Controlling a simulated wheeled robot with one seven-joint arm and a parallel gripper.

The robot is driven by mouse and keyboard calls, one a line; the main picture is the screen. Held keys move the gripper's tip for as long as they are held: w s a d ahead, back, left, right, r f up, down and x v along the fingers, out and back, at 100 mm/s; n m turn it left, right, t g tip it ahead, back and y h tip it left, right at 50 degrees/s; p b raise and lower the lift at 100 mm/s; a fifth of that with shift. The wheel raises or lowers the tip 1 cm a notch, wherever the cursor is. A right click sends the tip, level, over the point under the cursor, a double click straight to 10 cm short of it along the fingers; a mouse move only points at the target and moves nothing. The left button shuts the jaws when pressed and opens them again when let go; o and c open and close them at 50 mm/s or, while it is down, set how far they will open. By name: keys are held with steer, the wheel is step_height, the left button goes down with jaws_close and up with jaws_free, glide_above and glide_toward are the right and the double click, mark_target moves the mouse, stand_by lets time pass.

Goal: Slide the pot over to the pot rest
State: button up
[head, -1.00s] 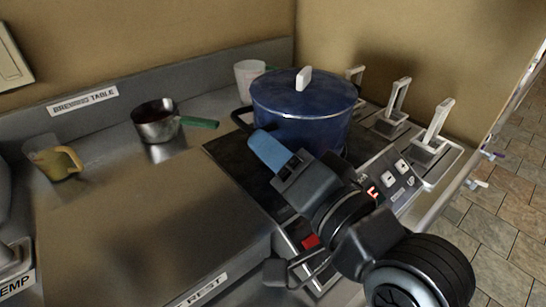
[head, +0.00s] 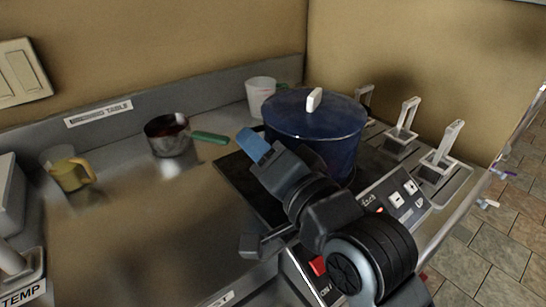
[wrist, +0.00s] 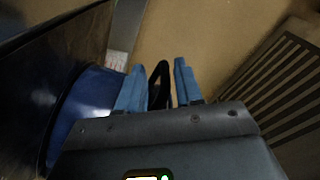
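The dark blue lidded pot (head: 315,140) stands on the black cooktop (head: 232,170), with a pale knob on its lid. My gripper (head: 254,146) is at the pot's left side, where it hides the near handle in the head view. In the wrist view my gripper (wrist: 158,88) has its two blue fingers apart, with the black loop handle (wrist: 160,84) between them. Small gaps show, so it looks not clamped. The pot's blue wall (wrist: 85,105) lies left of the fingers. The pot rest's label (head: 216,301) is partly cut off at the bottom edge.
A steel saucepan (head: 167,143) with a green handle and a yellow-handled jug (head: 68,170) stand at the left. A white cup (head: 261,93) stands behind the pot. The table (head: 150,235) left of the cooktop is mostly bare. Lever switches (head: 401,137) stand at the right.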

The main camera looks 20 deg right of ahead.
steer(key=shift+x, duration=0.9)
jaws_close()
steer(key=shift+r, duration=0.1)
stand_by(0.8)
